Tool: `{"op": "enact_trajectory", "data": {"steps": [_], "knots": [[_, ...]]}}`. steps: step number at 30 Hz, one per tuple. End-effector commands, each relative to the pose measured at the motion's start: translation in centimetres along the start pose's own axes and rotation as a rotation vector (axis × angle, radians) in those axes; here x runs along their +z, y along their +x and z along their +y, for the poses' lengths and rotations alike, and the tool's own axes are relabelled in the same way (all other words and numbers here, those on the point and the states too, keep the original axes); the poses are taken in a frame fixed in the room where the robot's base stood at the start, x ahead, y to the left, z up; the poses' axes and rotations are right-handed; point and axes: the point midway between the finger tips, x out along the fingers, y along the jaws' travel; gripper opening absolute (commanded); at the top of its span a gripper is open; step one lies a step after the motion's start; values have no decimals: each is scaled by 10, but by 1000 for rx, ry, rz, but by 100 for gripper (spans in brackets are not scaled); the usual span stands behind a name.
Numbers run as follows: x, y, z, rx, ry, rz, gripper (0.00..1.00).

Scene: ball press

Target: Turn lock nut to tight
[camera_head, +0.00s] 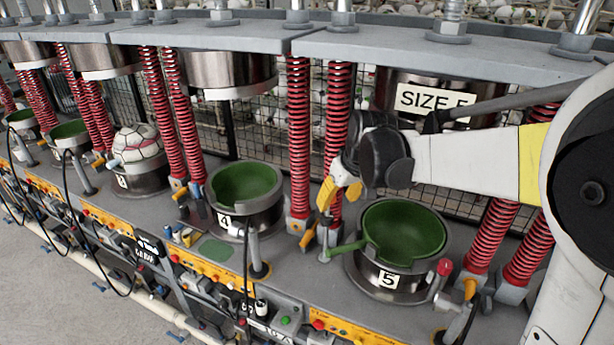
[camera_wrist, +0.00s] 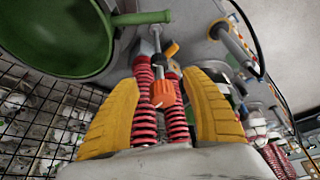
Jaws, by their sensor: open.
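An orange ribbed knob (camera_wrist: 163,93), which looks like the lock nut, sits in front of the red springs, between my fingers in the wrist view. My gripper (camera_head: 338,192) has yellow fingers spread apart and empty, above and just right of that handle. In the wrist view my gripper (camera_wrist: 165,110) frames the knob without visible contact. How tight the nut is cannot be told.
The green bowl of station 5 (camera_head: 402,228) has a green lever (camera_head: 346,248) pointing left, close below my gripper. Red springs (camera_head: 298,140) rise behind it. A press head marked SIZE 5 (camera_head: 435,100) hangs above. Station 4's bowl (camera_head: 245,184) is empty.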

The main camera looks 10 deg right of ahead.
Motion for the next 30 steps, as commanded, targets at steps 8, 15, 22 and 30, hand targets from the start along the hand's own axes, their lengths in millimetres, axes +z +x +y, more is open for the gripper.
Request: {"op": "enact_trajectory", "data": {"steps": [8,15,22,30], "knots": [[-11,19,4,-11,-14,-11,55],[-10,67,4,-9,-14,-10,55],[-10,102,3,-8,-13,-9,55],[-10,113,3,-8,-12,-9,55]]}}
